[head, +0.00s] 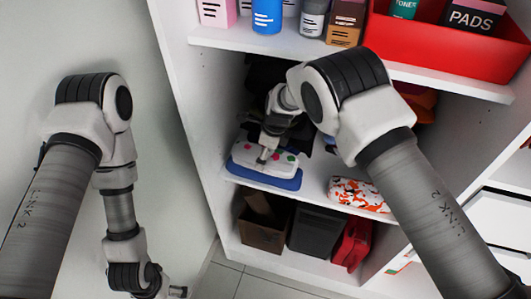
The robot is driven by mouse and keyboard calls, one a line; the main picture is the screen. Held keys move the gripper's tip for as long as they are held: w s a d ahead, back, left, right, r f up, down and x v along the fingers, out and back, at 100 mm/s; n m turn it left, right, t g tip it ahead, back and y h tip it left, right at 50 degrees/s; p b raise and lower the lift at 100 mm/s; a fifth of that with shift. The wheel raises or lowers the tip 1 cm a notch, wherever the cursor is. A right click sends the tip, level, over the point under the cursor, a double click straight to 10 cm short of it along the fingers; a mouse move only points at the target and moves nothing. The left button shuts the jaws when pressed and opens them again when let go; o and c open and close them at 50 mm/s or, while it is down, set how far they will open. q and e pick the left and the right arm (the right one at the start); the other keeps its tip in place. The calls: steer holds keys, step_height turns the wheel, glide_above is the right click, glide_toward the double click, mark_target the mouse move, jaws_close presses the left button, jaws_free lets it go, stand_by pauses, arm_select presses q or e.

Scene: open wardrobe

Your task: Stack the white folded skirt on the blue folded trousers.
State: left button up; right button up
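The white folded skirt (245,150), with coloured dots, lies on top of the blue folded trousers (262,177) on the left of the wardrobe's middle shelf. Blue shows along the front and sides beneath the white. My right gripper (264,156) reaches in from the right, pointing down, its fingertips at the skirt's upper side. I cannot tell whether the fingers grip the fabric or are apart. My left gripper (177,291) hangs low at the bottom edge, outside the wardrobe, far from the clothes and partly cut off; its finger state is unclear.
A white and red patterned folded cloth (357,194) lies to the right on the same shelf. Dark clothes lie behind. The upper shelf (240,40) holds bottles and a red bin (450,50). Below stand a brown box (262,230), a dark bin (312,232) and a red bag (353,242).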

arm_select(q)
steer(key=shift+f, duration=0.25)
arm_select(e)
steer(key=shift+f, duration=0.25)
steer(key=o, duration=0.7)
